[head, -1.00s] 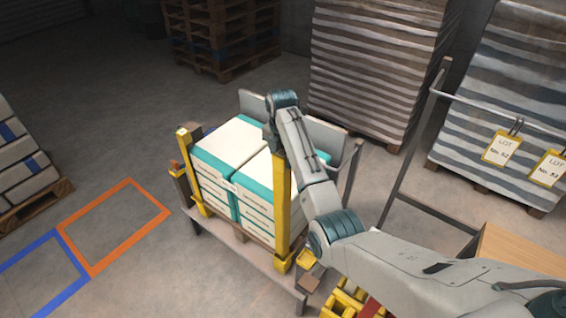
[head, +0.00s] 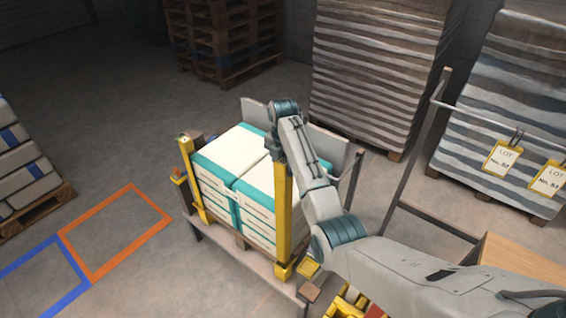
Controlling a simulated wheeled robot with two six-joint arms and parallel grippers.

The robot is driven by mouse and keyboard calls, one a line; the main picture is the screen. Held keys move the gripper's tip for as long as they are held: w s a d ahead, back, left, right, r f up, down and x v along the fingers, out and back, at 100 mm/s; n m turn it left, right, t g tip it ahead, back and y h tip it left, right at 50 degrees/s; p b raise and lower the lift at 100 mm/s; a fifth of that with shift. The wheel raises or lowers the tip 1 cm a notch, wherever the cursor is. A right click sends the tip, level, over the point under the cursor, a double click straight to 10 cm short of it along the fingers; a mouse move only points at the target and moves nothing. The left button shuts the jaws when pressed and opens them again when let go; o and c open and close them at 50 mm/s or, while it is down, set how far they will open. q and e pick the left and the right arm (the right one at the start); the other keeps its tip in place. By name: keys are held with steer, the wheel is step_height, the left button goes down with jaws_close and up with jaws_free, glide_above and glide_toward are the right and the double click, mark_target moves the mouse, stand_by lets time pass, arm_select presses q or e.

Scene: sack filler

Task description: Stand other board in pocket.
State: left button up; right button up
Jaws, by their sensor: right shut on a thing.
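One yellow corner board (head: 194,183) stands upright at the left front corner of the stacked sacks (head: 238,170). The other yellow board (head: 283,215) is upright at the near right corner. My right gripper (head: 280,154) is at the upper part of this board, shut on it; the fingers are mostly hidden by the wrist. The board's lower end meets a yellow pocket (head: 284,271) at the platform corner; I cannot tell how deep it sits. My left gripper is not in view.
A grey upright panel (head: 255,112) stands behind the sacks. A metal frame (head: 400,160) rises to the right, before wrapped pallet stacks (head: 375,70). Yellow parts (head: 350,303) lie low beside my arm. The floor with orange markings (head: 112,228) is clear at left.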

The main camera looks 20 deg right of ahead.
mark_target(283, 197)
steer(key=shift+f, duration=0.1)
steer(key=shift+w+f, duration=0.1)
steer(key=shift+f, duration=1.55)
steer(key=shift+f, duration=1.5)
steer(key=shift+f+b, duration=2.1)
steer(key=shift+f, duration=2.1)
